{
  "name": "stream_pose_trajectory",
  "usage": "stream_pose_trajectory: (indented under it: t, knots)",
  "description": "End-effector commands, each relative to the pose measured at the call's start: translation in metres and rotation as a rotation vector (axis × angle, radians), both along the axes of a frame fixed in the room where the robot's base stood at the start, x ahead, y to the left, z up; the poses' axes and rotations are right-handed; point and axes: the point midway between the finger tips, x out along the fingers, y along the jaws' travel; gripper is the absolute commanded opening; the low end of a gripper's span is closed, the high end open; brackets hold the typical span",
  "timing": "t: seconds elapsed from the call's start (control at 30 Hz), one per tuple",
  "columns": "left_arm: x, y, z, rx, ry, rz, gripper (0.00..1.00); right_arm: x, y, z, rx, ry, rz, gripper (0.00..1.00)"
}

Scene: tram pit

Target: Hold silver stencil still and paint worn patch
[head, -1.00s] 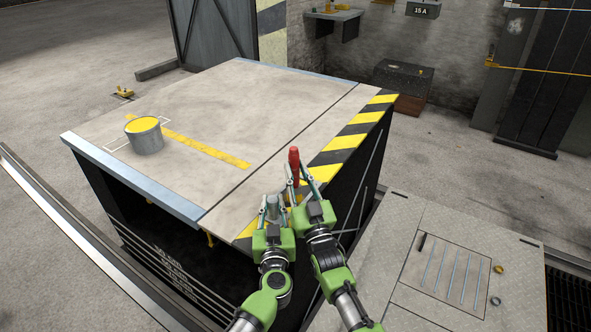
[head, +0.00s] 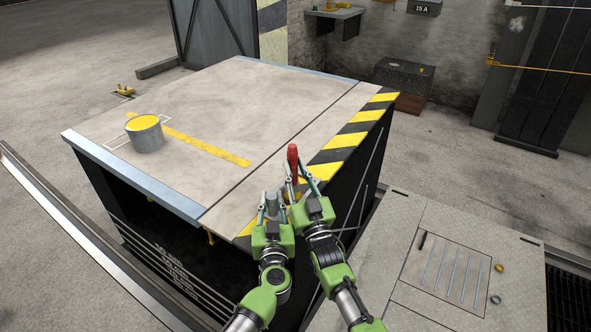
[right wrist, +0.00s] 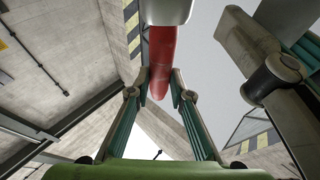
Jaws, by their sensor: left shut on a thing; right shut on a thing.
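My left gripper (head: 272,205) is shut on a grey, upright stub (head: 271,200), seemingly the silver stencil's grip, at the table's near right corner. The stencil's plate is not clearly visible. My right gripper (head: 298,183) is just right of it, shut on a red-handled brush (head: 292,158) held nearly upright. In the right wrist view the red brush handle (right wrist: 162,60) sits between the two fingers, with a pale part at its top. The worn patch and bristles are hidden by my grippers. A grey pot of yellow paint (head: 147,138) stands at the table's left.
The table (head: 250,100) has a yellow-black hazard stripe (head: 350,128) along its right edge and a thin yellow line (head: 210,148) near the pot. Its middle is clear. A metal hatch cover (head: 440,270) lies at lower right. A dark box (head: 402,78) stands behind.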

Motion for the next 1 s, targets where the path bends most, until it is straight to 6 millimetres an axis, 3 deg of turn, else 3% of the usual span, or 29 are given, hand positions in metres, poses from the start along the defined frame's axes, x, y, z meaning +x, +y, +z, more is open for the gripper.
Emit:
stream_pose_trajectory:
  t: [0.03, 0.4, 1.0]
  knots:
    - [-0.003, -0.018, 0.006, -0.009, -0.007, -0.032, 0.00, -0.002, 0.011, 0.001, 0.002, 0.001, 0.015, 0.00]
    - [-0.004, -0.017, 0.002, -0.007, 0.000, -0.031, 0.00, 0.000, 0.010, 0.016, 0.006, -0.007, 0.014, 0.00]
    - [-0.003, -0.012, 0.001, -0.006, 0.001, -0.022, 0.00, 0.040, -0.020, 0.014, 0.001, -0.006, 0.009, 0.00]
